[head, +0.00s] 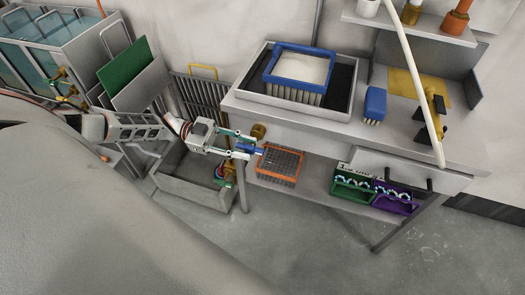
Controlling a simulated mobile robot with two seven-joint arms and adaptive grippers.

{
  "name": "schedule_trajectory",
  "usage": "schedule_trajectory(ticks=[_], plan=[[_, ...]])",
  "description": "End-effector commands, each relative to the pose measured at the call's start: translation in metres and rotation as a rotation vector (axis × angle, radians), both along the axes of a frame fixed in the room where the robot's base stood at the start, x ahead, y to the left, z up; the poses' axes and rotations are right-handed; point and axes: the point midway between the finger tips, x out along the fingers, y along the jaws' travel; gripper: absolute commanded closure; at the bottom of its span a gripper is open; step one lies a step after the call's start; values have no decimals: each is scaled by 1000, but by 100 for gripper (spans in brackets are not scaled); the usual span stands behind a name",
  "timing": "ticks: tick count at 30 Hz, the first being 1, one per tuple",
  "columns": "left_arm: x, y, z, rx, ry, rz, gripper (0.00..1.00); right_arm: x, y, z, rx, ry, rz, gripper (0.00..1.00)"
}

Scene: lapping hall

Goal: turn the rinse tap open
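A brass round fitting (258,131) sits at the left front edge of the lapping bench. A small blue lever-like piece (249,148) shows just below it; I take these to be the rinse tap, though the join between them is hidden. My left gripper (246,146) reaches in from the left with its fingers apart, its tips at the blue piece. Whether the fingers touch it cannot be told. My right gripper is not in view.
A grey trough (186,193) stands on the floor below my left gripper. The bench's lower shelf (315,190) holds an orange crate (278,165), a green caddy (352,187) and a purple caddy (393,199). A blue-rimmed tray (299,51) and a blue brush (375,104) are on top. The floor in front is clear.

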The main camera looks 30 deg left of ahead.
Motion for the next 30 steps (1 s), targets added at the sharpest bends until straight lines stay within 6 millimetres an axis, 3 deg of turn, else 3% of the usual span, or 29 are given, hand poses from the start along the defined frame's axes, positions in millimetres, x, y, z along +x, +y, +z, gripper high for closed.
schedule_trajectory(ticks=[9, 21, 25, 30], plan=[[11, -43, 3, -1, -3, 0, 70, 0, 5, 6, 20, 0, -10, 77], [13, -52, 1, 0, -1, 0, 70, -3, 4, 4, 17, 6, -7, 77], [13, -52, 1, 0, -1, 0, 100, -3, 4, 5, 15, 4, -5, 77], [13, -52, 1, -1, -1, 0, 100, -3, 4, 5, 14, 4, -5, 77]])
